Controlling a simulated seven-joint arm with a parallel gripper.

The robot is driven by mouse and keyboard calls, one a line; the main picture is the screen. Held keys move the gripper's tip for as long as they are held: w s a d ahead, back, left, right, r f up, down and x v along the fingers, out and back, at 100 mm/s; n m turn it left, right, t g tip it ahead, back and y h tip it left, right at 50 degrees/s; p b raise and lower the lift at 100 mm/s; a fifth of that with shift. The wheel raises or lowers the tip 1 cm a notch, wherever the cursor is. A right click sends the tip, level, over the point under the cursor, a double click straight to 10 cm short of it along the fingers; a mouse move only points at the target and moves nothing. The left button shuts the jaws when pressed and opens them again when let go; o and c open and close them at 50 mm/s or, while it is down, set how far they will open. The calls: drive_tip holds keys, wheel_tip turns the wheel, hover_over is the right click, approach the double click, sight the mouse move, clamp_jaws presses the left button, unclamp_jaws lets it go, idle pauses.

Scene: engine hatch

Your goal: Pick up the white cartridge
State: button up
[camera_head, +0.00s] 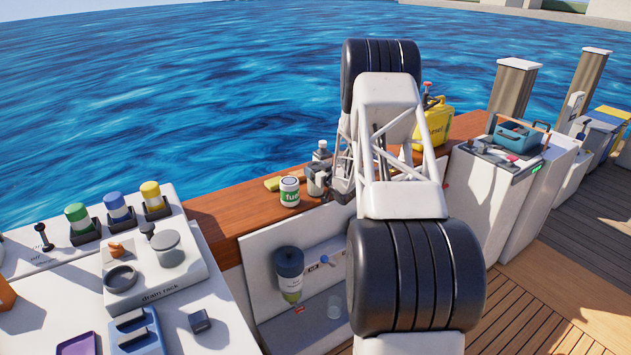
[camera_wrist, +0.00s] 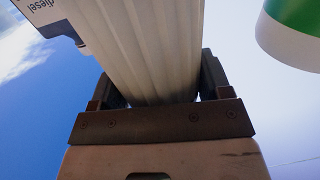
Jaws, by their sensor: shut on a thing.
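The white cartridge (camera_wrist: 140,45) is ribbed, with a "diesel" label at its upper left in the wrist view. My gripper (camera_wrist: 158,85) is shut on it, with one dark finger on each side, and the cartridge extends away between them. In the head view my gripper (camera_head: 340,182) is at the wooden ledge, partly hidden by my own arm. A pale cylinder (camera_head: 316,182) beside the fingers there looks like the held cartridge. I cannot tell whether it touches the ledge.
A green-and-white "fuel" can (camera_head: 289,191) stands on the wooden ledge (camera_head: 235,212), close left of my gripper. A bottle (camera_head: 321,151) stands behind. A yellow jug (camera_head: 436,122) is to the right. Below, a dark-topped filter bowl (camera_head: 289,272) is on the white panel. A drain rack (camera_head: 160,285) stands left.

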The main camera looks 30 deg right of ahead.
sight(316, 165)
drive_tip(key=shift+c, duration=0.9)
drive_tip(key=shift+r, duration=0.7)
wheel_tip(316, 165, up, 2)
drive_tip(key=s+a, duration=0.3)
drive_tip(key=s, duration=0.4)
drive_tip(key=s+a+r, duration=0.1)
drive_tip(key=s+a, duration=0.3)
drive_tip(key=s, duration=0.3)
drive_tip(key=shift+s+r, duration=0.2)
drive_tip(key=shift+r, duration=0.1)
idle(0.3)
